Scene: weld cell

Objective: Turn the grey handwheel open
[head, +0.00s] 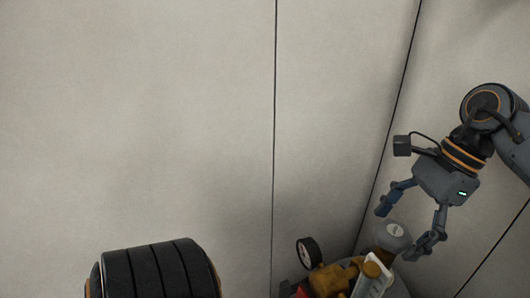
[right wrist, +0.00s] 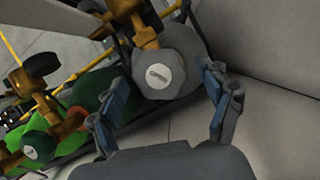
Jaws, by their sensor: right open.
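The grey handwheel (head: 391,235) is a round grey knob with a pale label on its face, at the lower right of the head view. In the right wrist view the grey handwheel (right wrist: 166,66) sits on a brass valve body, just beyond my fingers. My right gripper (head: 407,224) is open above and around the near side of the handwheel. Its two fingers (right wrist: 163,105) stand to either side of the knob, and I cannot tell whether they touch it. My left gripper is out of view.
A pressure gauge (head: 309,252) and brass fittings (head: 333,278) stand left of the handwheel. A green cylinder (right wrist: 37,146) with its own valve is at the left of the right wrist view. Plain wall panels (head: 150,120) rise behind; another panel is close on the right.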

